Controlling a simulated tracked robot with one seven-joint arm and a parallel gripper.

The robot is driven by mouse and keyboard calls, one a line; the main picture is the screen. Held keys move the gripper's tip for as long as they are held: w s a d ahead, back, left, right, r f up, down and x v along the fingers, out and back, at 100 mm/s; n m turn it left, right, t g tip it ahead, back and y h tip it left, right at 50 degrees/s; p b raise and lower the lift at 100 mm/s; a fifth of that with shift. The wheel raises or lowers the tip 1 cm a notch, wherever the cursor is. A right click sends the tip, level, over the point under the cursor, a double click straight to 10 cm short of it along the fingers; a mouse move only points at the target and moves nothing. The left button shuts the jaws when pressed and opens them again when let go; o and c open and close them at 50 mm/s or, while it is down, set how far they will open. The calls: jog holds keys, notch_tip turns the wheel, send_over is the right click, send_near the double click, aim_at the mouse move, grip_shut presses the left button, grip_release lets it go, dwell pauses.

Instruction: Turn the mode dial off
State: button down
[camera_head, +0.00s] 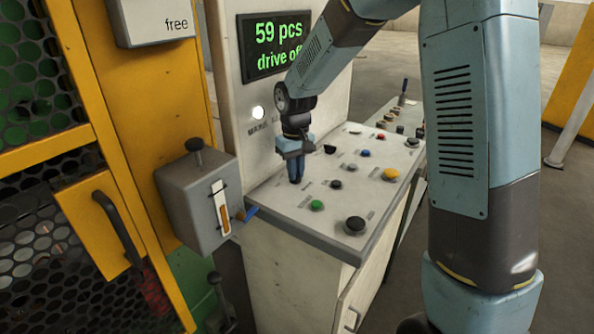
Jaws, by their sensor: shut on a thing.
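My gripper (295,179) points down at the left back part of the white control desk (284,202). Its blue fingers are shut on the mode dial at the panel surface. The fingers hide the dial, so I cannot tell which way it is turned. A small label lies on the panel just right of the fingers. The display (279,45) behind the desk reads "59 pcs" and "drive of", with its right edge cut off by my arm.
Near my gripper are a green button (317,205), a black knob (355,224), a yellow button (390,174) and several smaller controls. A grey lever box (198,200) stands left of the desk. A yellow frame with mesh (40,120) fills the left side.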

jog(key=n, duration=0.4)
jog(key=shift+n, duration=0.3)
dwell(0.3)
jog(key=c, duration=1.1)
grip_release()
jog(key=shift+c, duration=0.2)
notch_tip(320, 180, up, 14)
jog(key=shift+f, duration=0.15)
